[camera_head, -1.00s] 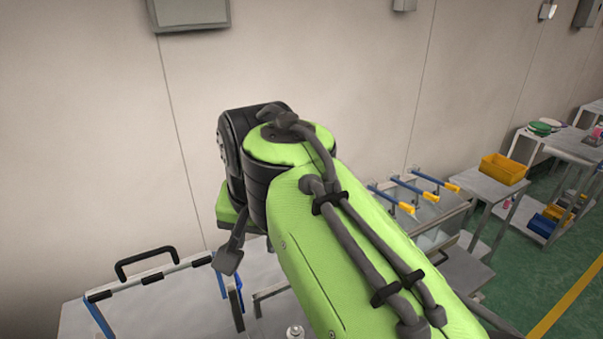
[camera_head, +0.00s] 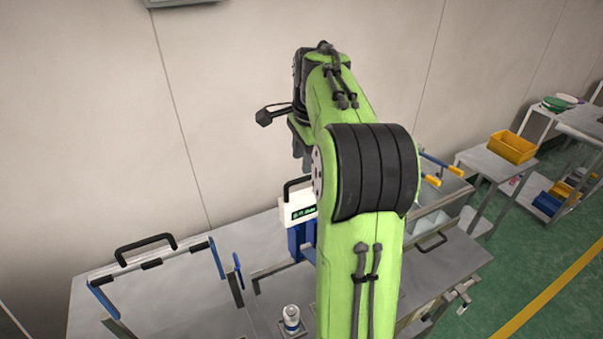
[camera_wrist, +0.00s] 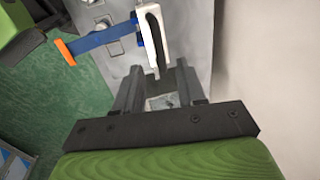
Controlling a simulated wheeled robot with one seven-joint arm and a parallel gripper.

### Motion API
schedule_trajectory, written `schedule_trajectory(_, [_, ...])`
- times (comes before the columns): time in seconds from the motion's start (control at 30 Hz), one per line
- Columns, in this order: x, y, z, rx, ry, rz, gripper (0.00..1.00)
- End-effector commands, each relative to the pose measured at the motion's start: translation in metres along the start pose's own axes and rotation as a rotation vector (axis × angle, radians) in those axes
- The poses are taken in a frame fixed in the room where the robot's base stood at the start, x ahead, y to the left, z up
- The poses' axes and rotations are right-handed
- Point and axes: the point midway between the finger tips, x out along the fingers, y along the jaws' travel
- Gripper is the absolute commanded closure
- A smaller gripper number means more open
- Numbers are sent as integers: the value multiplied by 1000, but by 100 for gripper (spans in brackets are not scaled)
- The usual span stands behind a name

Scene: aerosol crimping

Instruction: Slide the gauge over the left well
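A white box with a green display (camera_head: 299,206), which looks like the gauge, stands on a blue post behind my arm. A black handle loops above it, and my arm hides its right side. My gripper (camera_head: 302,155) hangs above it, apart from it. In the wrist view my gripper (camera_wrist: 158,88) has its two grey fingers apart, with nothing visible between them. A white part with a dark slot (camera_wrist: 153,38) lies just beyond the fingertips. A silver can (camera_head: 291,319) stands upright in a square holder on the bench. I cannot tell which spot is the left well.
A steel bench (camera_head: 190,290) carries a guard frame with a black handle (camera_head: 146,247) at left. A blue lever with an orange end (camera_wrist: 90,42) shows in the wrist view. A yellow bin (camera_head: 512,147) stands on a side table at right. The wall is close behind.

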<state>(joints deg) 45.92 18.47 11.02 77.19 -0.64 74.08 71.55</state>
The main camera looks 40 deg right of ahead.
Motion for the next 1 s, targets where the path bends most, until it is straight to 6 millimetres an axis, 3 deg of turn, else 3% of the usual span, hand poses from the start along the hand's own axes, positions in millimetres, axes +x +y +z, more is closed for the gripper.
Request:
schedule_trajectory(0.1, [31, 1, 1, -2, -2, 4, 60])
schedule_trajectory(0.23, [51, 1, 1, -2, -1, 2, 60])
schedule_trajectory(0.57, [59, 0, 0, -2, 1, -1, 60])
schedule_trajectory(0.83, [59, 0, 0, -2, 1, -1, 98])
schedule_trajectory(1.0, [59, 0, 0, -2, 1, -1, 100])
